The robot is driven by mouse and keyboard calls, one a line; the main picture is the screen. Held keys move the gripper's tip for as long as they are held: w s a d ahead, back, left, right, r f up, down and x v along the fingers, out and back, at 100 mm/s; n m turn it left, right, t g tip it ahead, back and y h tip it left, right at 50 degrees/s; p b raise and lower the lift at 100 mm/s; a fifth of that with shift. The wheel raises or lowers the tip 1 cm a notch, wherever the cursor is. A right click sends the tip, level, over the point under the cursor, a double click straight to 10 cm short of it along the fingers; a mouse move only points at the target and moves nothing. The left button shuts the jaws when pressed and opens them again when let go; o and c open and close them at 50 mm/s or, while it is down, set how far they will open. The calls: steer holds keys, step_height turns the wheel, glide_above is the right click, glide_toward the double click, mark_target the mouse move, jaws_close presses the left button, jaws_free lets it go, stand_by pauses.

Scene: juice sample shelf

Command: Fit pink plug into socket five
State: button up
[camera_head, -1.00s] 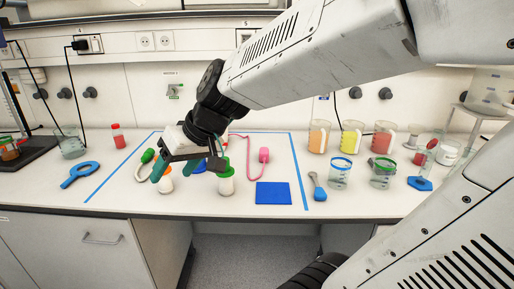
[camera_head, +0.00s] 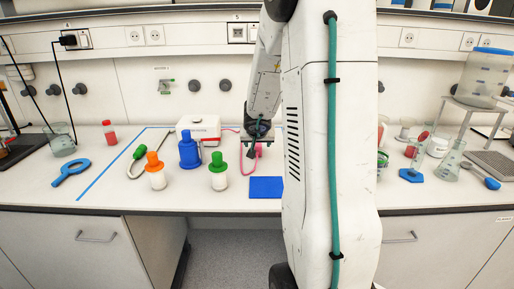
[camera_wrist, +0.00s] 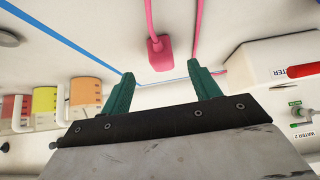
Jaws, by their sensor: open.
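The pink plug (camera_head: 258,149) stands on the bench at the back, partly hidden by my gripper (camera_head: 251,150) in the head view. The wrist view shows the plug (camera_wrist: 160,52) with its pink cord, ahead of and between my two green fingers (camera_wrist: 164,88). The fingers are apart, empty and do not touch it. A wall socket with a "5" above it (camera_head: 238,33) is on the panel behind, just left of my arm. The socket is not seen in the wrist view.
A white and red box (camera_head: 203,127) stands left of the plug. Blue (camera_head: 189,150), orange-capped (camera_head: 155,172) and green-capped bottles (camera_head: 219,172) stand in front of it. A blue mat (camera_head: 266,187) lies in front of the plug. My arm hides the bench to the right.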

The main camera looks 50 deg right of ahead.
mark_target(257, 147)
steer(key=shift+x, duration=3.5)
steer(key=shift+w, duration=0.1)
steer(key=c, duration=1.3)
steer(key=shift+r, duration=2.55)
steer(key=shift+f, duration=0.2)
steer(key=shift+f, duration=2.25)
steer(key=shift+v, duration=2.15)
steer(key=shift+f, duration=0.15)
